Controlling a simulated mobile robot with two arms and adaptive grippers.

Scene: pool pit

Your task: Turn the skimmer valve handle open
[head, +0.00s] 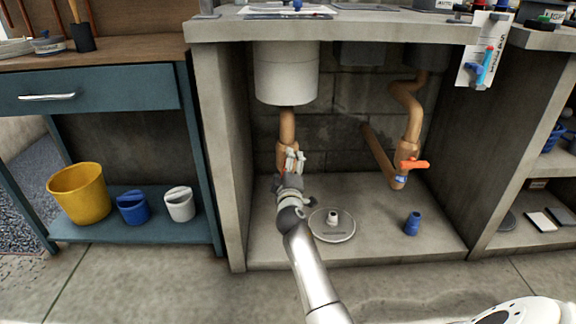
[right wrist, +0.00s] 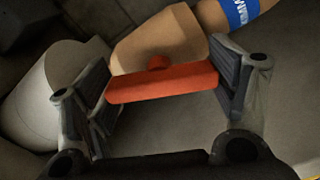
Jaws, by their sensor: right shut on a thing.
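The red-orange valve handle (right wrist: 162,82) lies between the two fingers of my right gripper (right wrist: 162,88) in the right wrist view, its ends against the finger pads. It sits on a tan valve body (right wrist: 160,42), with a blue label (right wrist: 240,12) on the pipe, its lettering only partly in view. In the head view, my right gripper (head: 292,162) is at the left tan pipe (head: 287,125) under the counter and mostly hides the handle there. A second valve with an orange handle (head: 414,164) and blue label (head: 401,180) is on the right pipe. My left gripper is out of view.
A white cylinder (head: 286,78) hangs above the left pipe. A round lid (head: 331,226) and a blue fitting (head: 412,223) lie on the pit floor. Concrete walls (head: 225,150) close in both sides. Yellow (head: 80,195), blue and white buckets stand on the left shelf.

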